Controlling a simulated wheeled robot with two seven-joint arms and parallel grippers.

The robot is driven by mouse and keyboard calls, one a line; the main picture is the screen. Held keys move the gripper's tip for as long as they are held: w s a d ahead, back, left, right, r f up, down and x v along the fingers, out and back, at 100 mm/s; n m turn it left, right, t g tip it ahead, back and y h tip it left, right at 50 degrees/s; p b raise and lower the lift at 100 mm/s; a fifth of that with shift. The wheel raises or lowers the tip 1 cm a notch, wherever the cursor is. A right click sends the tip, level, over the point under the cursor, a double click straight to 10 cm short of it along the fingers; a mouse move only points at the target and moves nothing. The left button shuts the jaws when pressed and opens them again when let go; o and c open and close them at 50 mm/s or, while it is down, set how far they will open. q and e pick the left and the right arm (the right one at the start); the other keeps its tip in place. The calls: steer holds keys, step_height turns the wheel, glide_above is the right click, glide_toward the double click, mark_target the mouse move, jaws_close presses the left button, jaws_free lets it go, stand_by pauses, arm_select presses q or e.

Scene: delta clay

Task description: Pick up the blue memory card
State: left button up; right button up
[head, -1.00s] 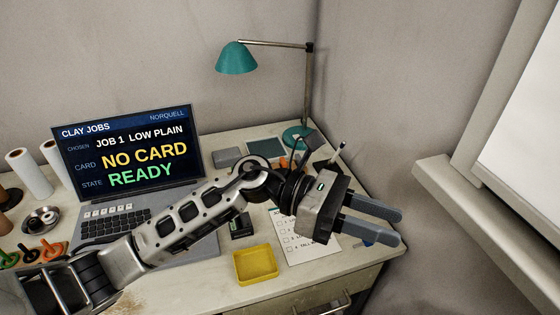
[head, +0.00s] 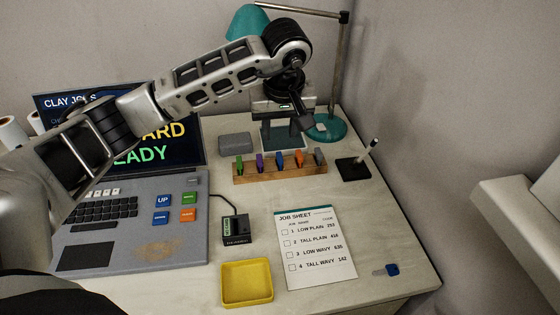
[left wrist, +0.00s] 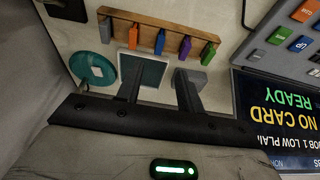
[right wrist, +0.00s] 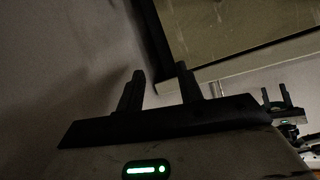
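A blue memory card (head: 279,160) stands in a wooden rack (head: 280,174) between a purple and an orange card. It also shows in the left wrist view (left wrist: 160,42). A second small blue piece with a pale end (head: 391,270) lies flat near the desk's right front edge; I cannot tell what it is. My left gripper (head: 285,118) is above and behind the rack, its fingers apart and empty. In the left wrist view the fingers (left wrist: 156,80) are over the dark square pad, apart from the cards. My right gripper (right wrist: 158,75) is open and empty, near a wall.
A laptop (head: 150,225) stands left, with a small black reader (head: 236,229) cabled to it. A yellow tray (head: 247,283) and job sheet (head: 316,248) lie in front. A teal lamp (head: 325,127), grey box (head: 235,144) and pen stand (head: 354,168) are behind.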

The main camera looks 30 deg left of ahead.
mark_target(279, 156)
arm_select(q)
steer(key=x, duration=0.7)
steer(key=shift+s+d+f, duration=0.2)
steer(key=shift+s+d, duration=0.05)
steer(key=shift+d, duration=0.05)
steer(key=shift+w+f, duration=0.15)
steer(key=shift+f, duration=0.4)
jaws_close()
steer(key=shift+a, duration=0.1)
